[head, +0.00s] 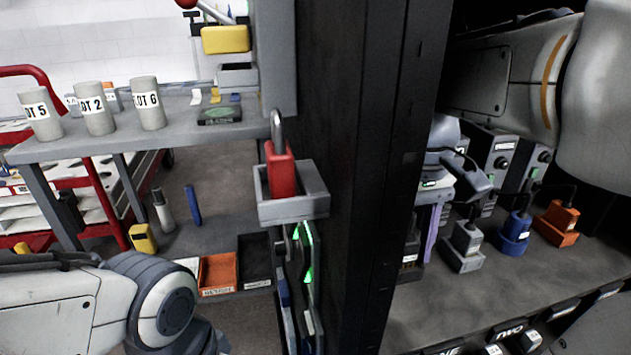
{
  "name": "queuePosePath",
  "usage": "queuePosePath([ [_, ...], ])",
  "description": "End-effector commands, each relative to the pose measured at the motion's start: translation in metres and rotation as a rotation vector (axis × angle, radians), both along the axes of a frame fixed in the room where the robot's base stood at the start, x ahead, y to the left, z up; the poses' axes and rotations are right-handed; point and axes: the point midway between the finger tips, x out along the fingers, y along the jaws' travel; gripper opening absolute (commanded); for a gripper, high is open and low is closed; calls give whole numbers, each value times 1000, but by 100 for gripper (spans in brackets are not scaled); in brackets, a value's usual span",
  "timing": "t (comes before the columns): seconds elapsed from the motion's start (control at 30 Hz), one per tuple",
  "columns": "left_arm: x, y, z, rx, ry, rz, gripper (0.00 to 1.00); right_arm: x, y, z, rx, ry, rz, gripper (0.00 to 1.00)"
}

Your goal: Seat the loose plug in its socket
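On the bench at the right, a grey plug block (466,243), a blue one (515,233) and an orange one (560,222) stand in a row, each with a dark cable. I cannot tell which plug is loose or whether each is fully seated. A small pale block (530,340) is at the bench's front edge; I cannot tell what it is. My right gripper (466,178) is above and left of the grey plug, partly behind the dark column, its finger opening unclear. My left arm enters at lower left; its fingers are outside the picture.
A wide dark column (375,150) divides the view. A grey holder (293,206) with a red padlock (280,168) sticks out from it. Grey device boxes (492,150) stand behind the plugs. Labelled cylinders (95,110) stand on the left shelf. The bench's front middle is clear.

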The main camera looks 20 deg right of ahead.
Motion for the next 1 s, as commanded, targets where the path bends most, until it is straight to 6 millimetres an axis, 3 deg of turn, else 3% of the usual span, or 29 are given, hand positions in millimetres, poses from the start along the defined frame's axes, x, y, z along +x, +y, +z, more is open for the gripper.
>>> queuePosePath([
  [0.37, 0, 0, 2, 0, 0, 0, 0, 0, 0, 2, 1, 2, 0, 68],
  [0.73, 0, 0, 37, 0, 0, 0, 0, 7, 0, 60, 1, 1, 0, 68],
  [1.0, 0, 0, 44, 0, 0, 0, 0, 9, 0, 75, 1, 2, 0, 68],
])
